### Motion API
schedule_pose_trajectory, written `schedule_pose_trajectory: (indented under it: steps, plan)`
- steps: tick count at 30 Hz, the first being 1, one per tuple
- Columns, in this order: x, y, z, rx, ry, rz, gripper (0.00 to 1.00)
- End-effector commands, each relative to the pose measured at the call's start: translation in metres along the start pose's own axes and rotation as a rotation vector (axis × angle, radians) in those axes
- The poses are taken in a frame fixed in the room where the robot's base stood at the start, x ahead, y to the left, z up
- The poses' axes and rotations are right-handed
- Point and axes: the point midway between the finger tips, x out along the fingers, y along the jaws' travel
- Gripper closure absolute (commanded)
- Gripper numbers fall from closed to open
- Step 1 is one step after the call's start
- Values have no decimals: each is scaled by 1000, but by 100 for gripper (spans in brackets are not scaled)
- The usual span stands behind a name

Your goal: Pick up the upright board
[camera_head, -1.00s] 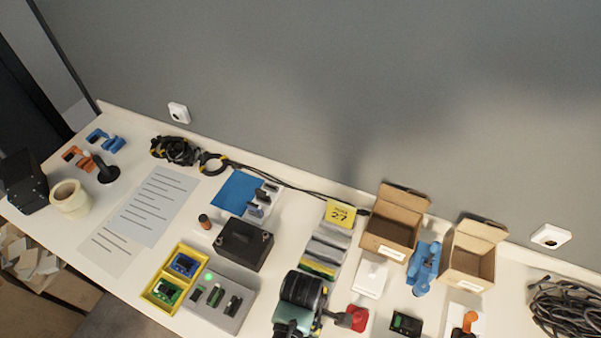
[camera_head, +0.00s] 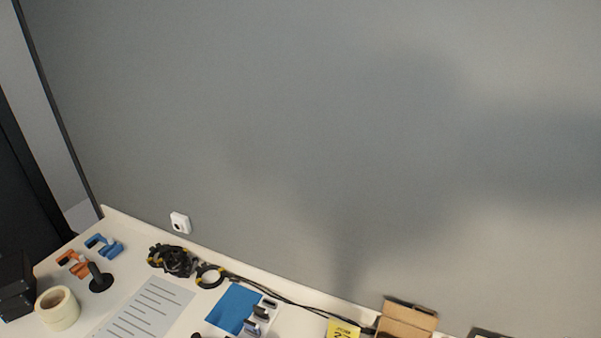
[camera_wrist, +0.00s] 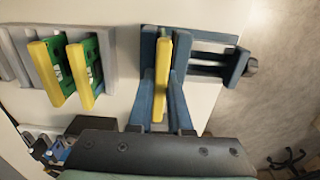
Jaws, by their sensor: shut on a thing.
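My gripper (camera_wrist: 161,98) is in the wrist view, its two dark blue fingers closed on a board (camera_wrist: 161,72) whose yellow edge faces the camera. The board stands upright in this view, between the fingers. Directly behind it is a blue clamp-like fixture (camera_wrist: 236,64) with rods and a dark knob. I cannot tell whether the board touches the fixture. Two more green boards with yellow edges (camera_wrist: 53,72) (camera_wrist: 81,75) stand in a grey slotted rack (camera_wrist: 17,58) to the left. The head view does not show my gripper or these boards.
In the wrist view, bare white table (camera_wrist: 125,75) lies between rack and fixture, and its edge drops to the floor on the right. The head view shows a tape roll (camera_head: 58,308), printed sheet (camera_head: 150,306), coiled cable (camera_head: 170,260), blue sheet (camera_head: 233,307) and open carton (camera_head: 408,318).

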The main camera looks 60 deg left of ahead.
Motion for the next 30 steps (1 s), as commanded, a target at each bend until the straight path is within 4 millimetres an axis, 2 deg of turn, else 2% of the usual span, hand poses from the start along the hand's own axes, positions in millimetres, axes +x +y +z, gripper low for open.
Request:
schedule_pose_trajectory:
  steps: [17, 23, 30]
  plan:
    - [-4, 0, 0, 0, 0, 1, 100]
    - [-21, 0, 0, 0, 0, 1, 100]
    - [-57, 0, 0, 0, 0, 1, 100]
